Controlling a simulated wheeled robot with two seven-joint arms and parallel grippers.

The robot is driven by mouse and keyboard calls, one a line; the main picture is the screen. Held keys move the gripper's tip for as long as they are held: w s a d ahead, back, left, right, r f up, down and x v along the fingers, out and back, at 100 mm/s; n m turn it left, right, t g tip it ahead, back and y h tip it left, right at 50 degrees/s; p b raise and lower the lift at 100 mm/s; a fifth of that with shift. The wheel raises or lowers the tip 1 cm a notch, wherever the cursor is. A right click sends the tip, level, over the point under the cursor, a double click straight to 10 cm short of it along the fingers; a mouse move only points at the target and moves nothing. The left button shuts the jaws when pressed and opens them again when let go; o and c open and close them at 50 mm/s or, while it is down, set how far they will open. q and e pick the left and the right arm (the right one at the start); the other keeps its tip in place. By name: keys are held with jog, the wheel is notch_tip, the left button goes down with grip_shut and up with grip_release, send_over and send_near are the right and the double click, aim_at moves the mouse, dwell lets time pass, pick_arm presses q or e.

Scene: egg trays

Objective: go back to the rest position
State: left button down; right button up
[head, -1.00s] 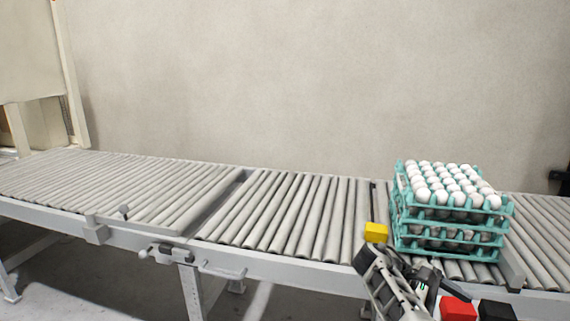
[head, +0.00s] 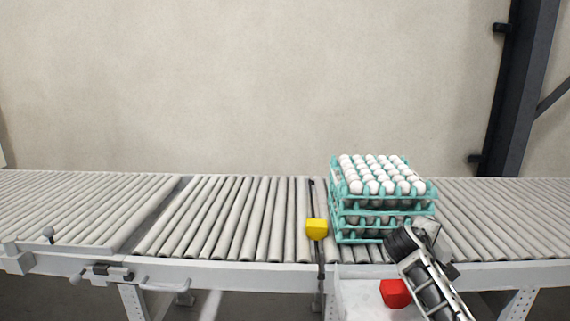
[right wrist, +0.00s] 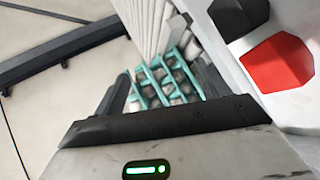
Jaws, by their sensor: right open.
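A stack of teal egg trays (head: 343,222) filled with white eggs (head: 375,175) stands on the roller conveyor, right of centre in the head view. My right gripper (head: 408,240) is at the stack's lower front right corner, and its arm comes up from the bottom right. In the right wrist view the teal trays (right wrist: 164,80) show beyond and between the dark fingers of the right gripper (right wrist: 160,92). The gripper is open with nothing held. Whether it touches the stack I cannot tell. My left gripper is in neither view.
The roller conveyor (head: 215,220) runs across the view, with bare rollers on both sides of the stack. A yellow block (head: 316,229) is at its front edge, and a red block (head: 394,293) is below beside my arm. A dark post (head: 512,95) stands behind at right.

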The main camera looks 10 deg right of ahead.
jog(key=w+a+r+m+t+y, duration=0.3)
jog(key=w+a+r+t+y, duration=0.4)
jog(key=w+a+t, duration=0.4)
jog(key=g+y, duration=0.4)
jog(key=y, duration=0.1)
send_near(344, 312)
jog(key=shift+n, duration=0.4)
jog(key=w, duration=0.2)
jog(key=w+a+f, duration=0.1)
jog(key=w, duration=0.4)
jog(key=shift+w+a+f, duration=0.15)
jog(key=shift+a, duration=0.2)
jog(key=s+a+f+g, duration=0.1)
jog(key=s+a+f, duration=0.1)
jog(key=s, duration=0.6)
jog(key=s+a+f+g+y, duration=0.1)
jog(key=s+a+f, duration=0.2)
jog(key=s, duration=0.5)
jog(key=s+a+f+m+g+y, duration=0.1)
jog(key=s+a+f, duration=0.2)
jog(key=s, duration=0.5)
jog(key=shift+a, duration=0.8)
jog(key=shift+f, duration=0.1)
